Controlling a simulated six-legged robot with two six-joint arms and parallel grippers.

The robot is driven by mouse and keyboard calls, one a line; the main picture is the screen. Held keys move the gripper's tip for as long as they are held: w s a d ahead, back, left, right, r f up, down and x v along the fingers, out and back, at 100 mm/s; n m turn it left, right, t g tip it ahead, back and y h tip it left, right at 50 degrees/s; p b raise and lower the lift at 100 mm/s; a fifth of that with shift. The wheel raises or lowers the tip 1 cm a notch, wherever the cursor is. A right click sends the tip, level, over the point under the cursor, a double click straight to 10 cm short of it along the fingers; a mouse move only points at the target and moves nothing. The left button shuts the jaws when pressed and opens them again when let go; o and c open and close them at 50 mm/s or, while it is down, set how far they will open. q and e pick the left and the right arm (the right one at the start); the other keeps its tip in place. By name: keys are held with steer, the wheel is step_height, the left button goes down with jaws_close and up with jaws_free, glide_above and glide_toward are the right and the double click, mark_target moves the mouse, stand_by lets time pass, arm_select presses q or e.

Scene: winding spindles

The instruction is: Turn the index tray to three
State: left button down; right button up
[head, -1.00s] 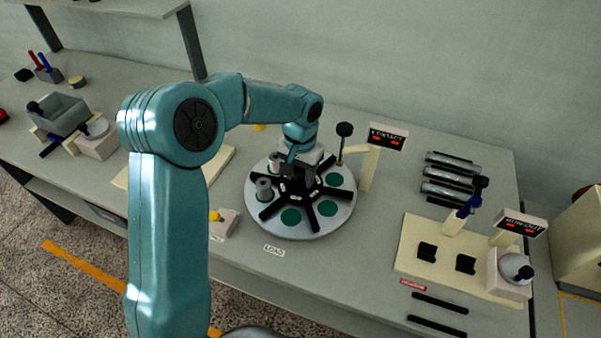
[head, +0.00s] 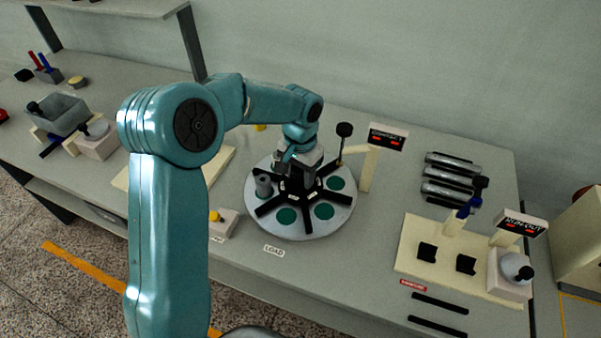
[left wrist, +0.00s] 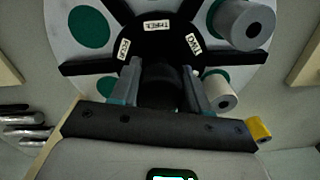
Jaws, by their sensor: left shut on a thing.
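The index tray (head: 303,234) is a round pale disc with black spokes and green pads. Its black hub carries word labels, and the left wrist view shows THREE (left wrist: 158,22), FOUR (left wrist: 124,49) and TWO (left wrist: 193,43) on the hub. My left gripper (head: 299,176) is over the middle of the tray, shut on the dark centre knob (left wrist: 160,88). A grey cylinder (head: 263,187) stands on one pad, and a paler one shows in the left wrist view (left wrist: 221,90). The LOAD label (head: 273,251) lies on the bench in front of the tray. My right gripper is out of view.
A post with a lit display (head: 388,138) and a black-knobbed rod (head: 344,130) stand close behind the tray. A yellow-buttoned block (head: 222,224) sits at its front left. A cream board with cradles (head: 420,276) lies to the right.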

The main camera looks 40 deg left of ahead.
arm_select(q)
steer(key=c, duration=0.5)
jaws_free()
steer(key=shift+s+f, duration=0.1)
steer(key=shift+s, duration=0.05)
steer(key=shift+c, duration=0.2)
step_height(320, 180, up, 16)
steer(key=shift+r, duration=0.2)
